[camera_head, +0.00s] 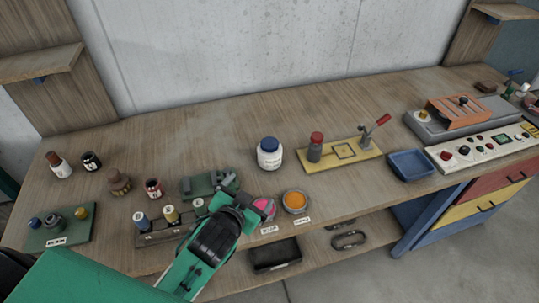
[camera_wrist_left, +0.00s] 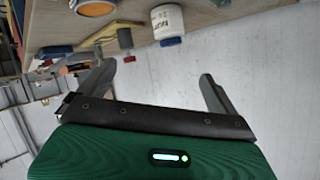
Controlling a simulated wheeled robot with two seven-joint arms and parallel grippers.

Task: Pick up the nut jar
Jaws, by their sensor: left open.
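A white jar with a blue lid (camera_head: 269,153) stands upright near the middle of the bench; its label is too small to read, so I cannot confirm that it is the nut jar. It also shows upside down at the top of the left wrist view (camera_wrist_left: 168,20). My left gripper (camera_head: 243,203) is over the bench's front part, nearer and left of this jar, apart from it. In the left wrist view the left gripper's fingers (camera_wrist_left: 157,75) are spread with nothing between them. My right gripper is not in view.
Pink and orange dishes (camera_head: 295,201) sit close to the left gripper. A yellow plate (camera_head: 345,153) with a red-topped cylinder and lever stands right of the jar. A blue tray (camera_head: 410,165) is farther right. Several small jars and a green stand (camera_head: 62,228) are left. The bench behind the jar is clear.

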